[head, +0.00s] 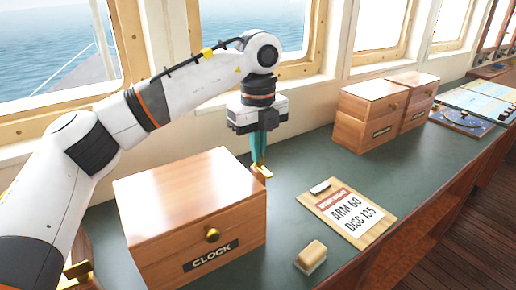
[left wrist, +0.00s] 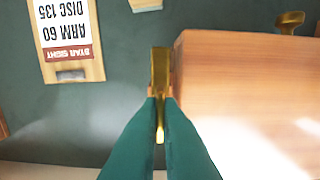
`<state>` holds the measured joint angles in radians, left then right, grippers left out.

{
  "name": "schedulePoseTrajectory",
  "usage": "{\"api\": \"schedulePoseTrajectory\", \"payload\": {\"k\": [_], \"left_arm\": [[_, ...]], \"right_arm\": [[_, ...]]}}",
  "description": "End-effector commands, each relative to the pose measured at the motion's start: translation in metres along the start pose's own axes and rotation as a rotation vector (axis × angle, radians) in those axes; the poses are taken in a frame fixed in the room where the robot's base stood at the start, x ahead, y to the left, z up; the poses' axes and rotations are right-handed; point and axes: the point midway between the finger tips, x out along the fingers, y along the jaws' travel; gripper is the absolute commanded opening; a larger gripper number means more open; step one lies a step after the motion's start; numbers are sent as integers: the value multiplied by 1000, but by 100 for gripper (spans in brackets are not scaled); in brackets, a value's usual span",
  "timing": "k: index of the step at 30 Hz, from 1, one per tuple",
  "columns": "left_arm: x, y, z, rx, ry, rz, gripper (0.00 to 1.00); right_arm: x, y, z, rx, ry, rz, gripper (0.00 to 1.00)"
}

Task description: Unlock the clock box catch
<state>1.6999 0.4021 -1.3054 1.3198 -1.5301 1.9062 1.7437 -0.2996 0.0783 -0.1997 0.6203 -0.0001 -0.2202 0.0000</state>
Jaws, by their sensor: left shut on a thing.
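The wooden clock box (head: 190,195) stands on the green counter, with a CLOCK label and a brass knob (head: 212,235) on its front. In the left wrist view the box (left wrist: 245,85) fills the right side. The brass catch (head: 263,172) is on the box's side, and it shows as a narrow brass bar in the left wrist view (left wrist: 160,68). My left gripper (head: 258,163) points down beside the box. Its teal fingers (left wrist: 161,100) are shut on the catch, one on each side. My right gripper is not in view.
A clipboard (head: 362,222) reading ARM 60, DISC 135 and a wood-backed eraser-like block (head: 311,256) lie right of the box. Two more wooden boxes (head: 368,115) stand farther back by the windows.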

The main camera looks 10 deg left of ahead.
Motion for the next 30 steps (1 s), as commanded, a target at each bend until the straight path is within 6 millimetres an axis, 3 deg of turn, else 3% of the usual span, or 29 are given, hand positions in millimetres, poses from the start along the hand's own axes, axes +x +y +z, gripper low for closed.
{"api": "schedulePoseTrajectory", "payload": {"k": [8,13,23,26,30], "left_arm": [[-2,0,-1,-5,3,5,0],[-2,0,-1,-4,2,4,27],[-4,0,0,-2,1,3,27],[-14,1,0,-2,1,4,27],[-41,1,0,-3,3,6,27]], "right_arm": [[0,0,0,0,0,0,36],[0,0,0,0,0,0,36],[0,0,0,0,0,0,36],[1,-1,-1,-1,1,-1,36],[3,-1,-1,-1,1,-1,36]]}}
